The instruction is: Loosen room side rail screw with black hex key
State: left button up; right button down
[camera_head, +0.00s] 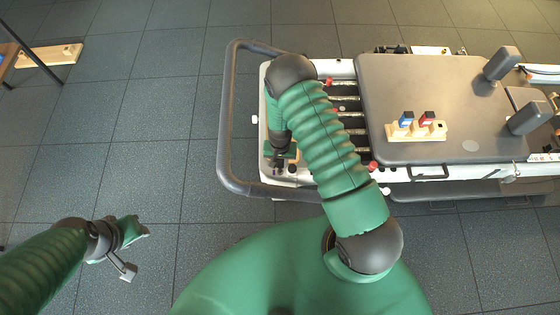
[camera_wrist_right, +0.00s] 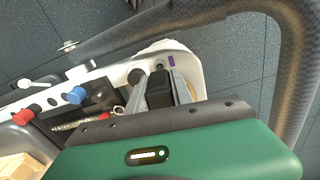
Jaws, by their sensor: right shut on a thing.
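My right gripper (camera_head: 279,163) is at the near left corner of the reformer's frame (camera_head: 328,71), inside the grey tube handle. In the right wrist view my right gripper (camera_wrist_right: 164,90) is shut on a black block-like piece, which looks like the handle of the black hex key (camera_wrist_right: 158,88). The key's tip is hidden. A small dark round spot (camera_wrist_right: 160,67) on the white frame corner lies just past the fingers, beside a purple mark; I cannot tell whether it is the rail screw. My left gripper (camera_head: 138,232) is low at the left over the floor, its jaws unclear.
The grey tube handle (camera_head: 227,120) curves around the frame's left end. The grey carriage (camera_head: 440,90) bears a wooden holder (camera_head: 415,133) with blue-marked and red-marked black pieces. Open floor lies left.

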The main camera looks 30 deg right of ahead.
jog(key=shift+f+b, duration=0.55)
jog(key=shift+f, duration=0.3)
